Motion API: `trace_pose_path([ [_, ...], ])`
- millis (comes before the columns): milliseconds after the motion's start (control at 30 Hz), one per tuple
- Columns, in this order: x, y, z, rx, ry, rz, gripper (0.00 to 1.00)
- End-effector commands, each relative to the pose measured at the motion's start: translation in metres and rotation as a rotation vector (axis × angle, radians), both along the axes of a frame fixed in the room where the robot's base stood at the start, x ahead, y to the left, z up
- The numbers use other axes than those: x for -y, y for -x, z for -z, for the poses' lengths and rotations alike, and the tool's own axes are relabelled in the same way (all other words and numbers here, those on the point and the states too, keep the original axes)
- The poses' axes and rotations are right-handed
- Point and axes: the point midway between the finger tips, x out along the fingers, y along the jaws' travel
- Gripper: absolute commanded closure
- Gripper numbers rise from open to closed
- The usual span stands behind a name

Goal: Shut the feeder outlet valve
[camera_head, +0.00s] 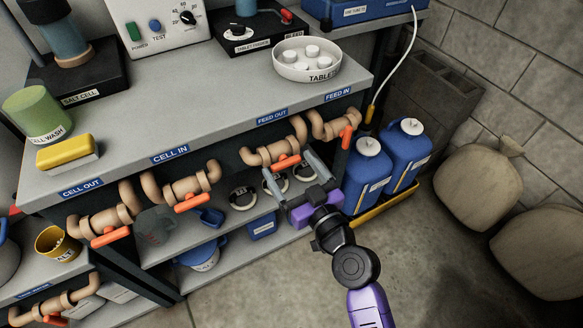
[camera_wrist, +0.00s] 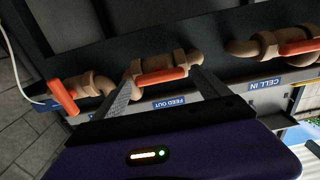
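The feeder outlet valve (camera_head: 268,153) is on the tan pipe under the FEED OUT label (camera_head: 272,117). Its orange lever (camera_head: 285,163) lies along the pipe. My gripper (camera_head: 286,161) is open in front of this valve, its two grey fingers spread and pointing at it. In the wrist view, which is upside down, the orange lever (camera_wrist: 160,76) appears between the fingertips (camera_wrist: 162,73), with a gap to each finger visible. I cannot tell how far the tips are from the lever in depth. Nothing is held.
The FEED IN valve's lever (camera_head: 347,137) stands across its pipe, close right. The CELL IN lever (camera_head: 192,203) and CELL OUT lever (camera_head: 110,237) lie along their pipes, left. The bench edge (camera_head: 215,138) overhangs above. Blue jugs (camera_head: 367,172) stand right. Open floor (camera_head: 270,275) lies in front.

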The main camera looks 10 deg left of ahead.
Motion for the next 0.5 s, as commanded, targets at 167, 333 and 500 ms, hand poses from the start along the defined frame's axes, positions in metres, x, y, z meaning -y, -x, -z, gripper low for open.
trace_pose_path([
  [167, 0.0001, 0.0002, 0.0, 0.0, 0.0, 0.0, 0.52],
  [333, 0.0002, 0.0002, 0.0001, -0.001, -0.001, 0.0, 0.71],
  [500, 0.0004, 0.0002, 0.0003, -0.012, -0.017, 0.0, 0.71],
])
